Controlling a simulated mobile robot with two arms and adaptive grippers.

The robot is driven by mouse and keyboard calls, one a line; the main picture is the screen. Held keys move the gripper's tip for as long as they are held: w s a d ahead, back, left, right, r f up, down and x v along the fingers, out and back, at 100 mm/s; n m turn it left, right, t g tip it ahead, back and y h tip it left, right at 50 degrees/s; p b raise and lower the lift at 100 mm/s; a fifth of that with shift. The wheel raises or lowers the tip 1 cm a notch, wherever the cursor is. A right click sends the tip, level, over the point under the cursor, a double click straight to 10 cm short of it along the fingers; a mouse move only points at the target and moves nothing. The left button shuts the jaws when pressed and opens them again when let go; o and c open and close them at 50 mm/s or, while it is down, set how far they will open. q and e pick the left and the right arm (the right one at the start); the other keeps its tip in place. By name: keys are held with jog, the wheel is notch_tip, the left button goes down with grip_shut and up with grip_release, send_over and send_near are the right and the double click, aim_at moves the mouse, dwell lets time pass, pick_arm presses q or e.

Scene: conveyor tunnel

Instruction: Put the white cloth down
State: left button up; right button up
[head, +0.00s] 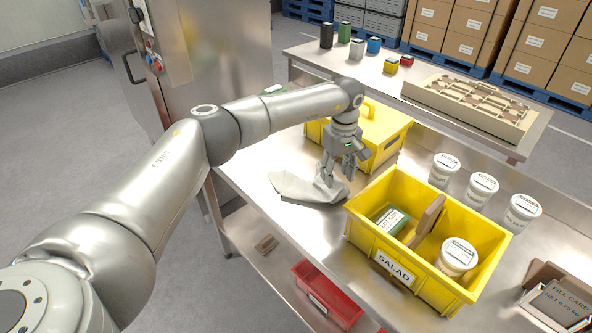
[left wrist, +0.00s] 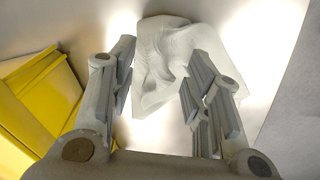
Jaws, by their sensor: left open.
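The white cloth (head: 296,188) lies crumpled on the steel table (head: 262,224), left of the yellow SALAD crate. My left gripper (head: 333,183) points down over the right part of the cloth, with its fingers apart. In the left wrist view the cloth (left wrist: 172,62) lies ahead of and between the open fingers (left wrist: 160,100). It looks rumpled, with a raised fold in its middle. I cannot tell whether a finger touches the cloth. My right gripper does not show.
The yellow SALAD crate (head: 362,235) holds a green box and a white tub. A yellow lidded box (head: 385,128) stands behind my gripper. Several white tubs (head: 482,188) stand at the right. A red bin (head: 325,296) is on the lower shelf. Bare table lies left of the crate.

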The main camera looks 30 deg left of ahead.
pick_arm(q)
notch_tip(320, 180, up, 7)
jog(key=d+p, duration=0.2)
jog(key=p, duration=0.1)
jog(key=shift+s+d, duration=0.25)
jog(key=shift+d, duration=0.15)
jog(key=shift+f, duration=0.25)
jog(key=shift+c, duration=1.4)
jog(key=shift+w+a+f, duration=0.15)
jog(key=shift+a+f, duration=0.05)
jog(key=shift+a, duration=0.15)
jog(key=shift+c, duration=1.1)
jog(key=a, duration=0.1)
jog(key=a+f, duration=0.1)
jog(key=w+a, duration=0.1)
jog(key=shift+a+f, duration=0.35)
jog(key=shift+f, duration=0.05)
grip_shut()
notch_tip(320, 180, down, 3)
jog(key=shift+d+r, duration=0.15)
